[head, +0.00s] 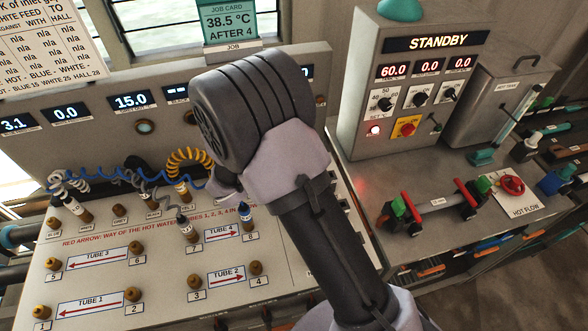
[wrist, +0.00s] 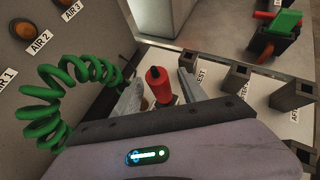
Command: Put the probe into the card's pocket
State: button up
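A green job card (head: 229,20) at the top of the head view reads "38.5 °C, AFTER 4". In the wrist view my gripper (wrist: 161,80) has its two fingers apart, one on each side of a red, dark-tipped cylinder (wrist: 158,86). Narrow gaps show beside it; whether either finger touches it is unclear. Dark upright pockets (wrist: 238,77) stand to the right. Their labels are partly hidden; one ends in "EST" and another starts "AFT". My arm hides the gripper in the head view. Several probes on coiled cables, one at a socket (head: 187,230), stand on the left panel.
A green coiled cable (wrist: 45,100) loops close to the gripper's left. Sockets marked AIR line the panel beyond it. The STANDBY unit (head: 425,80) and a grey tank (head: 497,100) stand right. Red-handled valves (head: 412,208) lie on the bench before them.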

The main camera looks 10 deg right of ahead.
jog(key=shift+r, duration=0.1)
notch_tip(320, 180, up, 6)
jog(key=s+a+p, duration=0.2)
jog(key=p, duration=0.3)
jog(key=shift+a, duration=0.3)
